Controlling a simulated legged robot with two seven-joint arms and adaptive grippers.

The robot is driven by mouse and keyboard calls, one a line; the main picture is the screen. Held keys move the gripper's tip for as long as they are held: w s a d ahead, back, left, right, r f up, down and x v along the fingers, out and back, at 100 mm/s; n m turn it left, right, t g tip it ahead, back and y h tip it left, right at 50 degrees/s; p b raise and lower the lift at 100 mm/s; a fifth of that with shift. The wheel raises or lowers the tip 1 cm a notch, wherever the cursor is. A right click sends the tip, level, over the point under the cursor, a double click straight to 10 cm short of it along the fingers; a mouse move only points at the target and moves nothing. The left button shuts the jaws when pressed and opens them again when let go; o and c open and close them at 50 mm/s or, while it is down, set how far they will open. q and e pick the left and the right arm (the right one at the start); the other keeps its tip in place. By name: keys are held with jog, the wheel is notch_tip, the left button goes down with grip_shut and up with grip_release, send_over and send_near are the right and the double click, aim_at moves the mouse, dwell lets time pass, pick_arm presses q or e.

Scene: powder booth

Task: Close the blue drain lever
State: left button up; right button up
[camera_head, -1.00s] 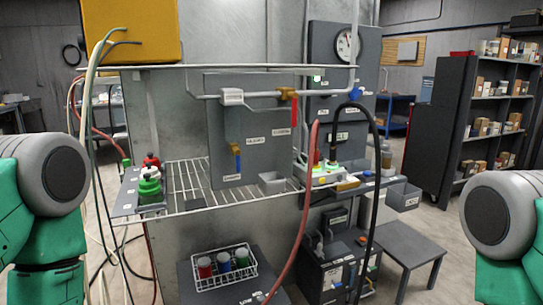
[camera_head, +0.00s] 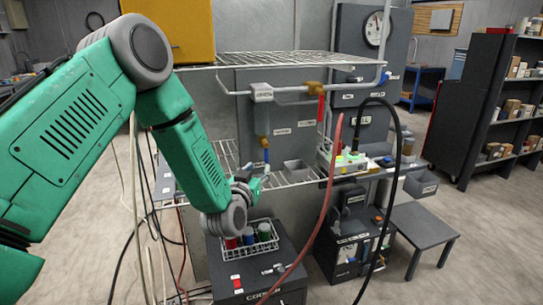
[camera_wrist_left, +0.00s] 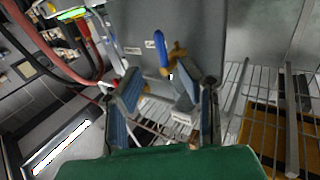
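The blue drain lever (camera_head: 266,156) hangs down from a brass valve (camera_head: 263,141) on the grey panel. In the left wrist view, the blue lever (camera_wrist_left: 161,46) shows beyond the fingertips, beside the brass body (camera_wrist_left: 177,56). My left gripper (camera_head: 257,181) is just below the lever in the head view. In the left wrist view its two fingers (camera_wrist_left: 158,88) are spread apart, with nothing between them, and appear short of the lever. Whether a fingertip touches it cannot be told. My right gripper is out of view.
A wire shelf (camera_head: 300,178) runs below the panel, close to my left gripper. A red lever (camera_head: 320,109) hangs at the right. A red hose (camera_head: 326,195) and black hose (camera_head: 397,140) loop in front. A basket (camera_head: 262,246) of coloured containers stands below.

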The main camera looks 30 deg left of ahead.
aim_at(266, 158)
pick_arm(q)
jog(key=x, duration=0.9)
jog(key=shift+f, duration=0.1)
grip_shut()
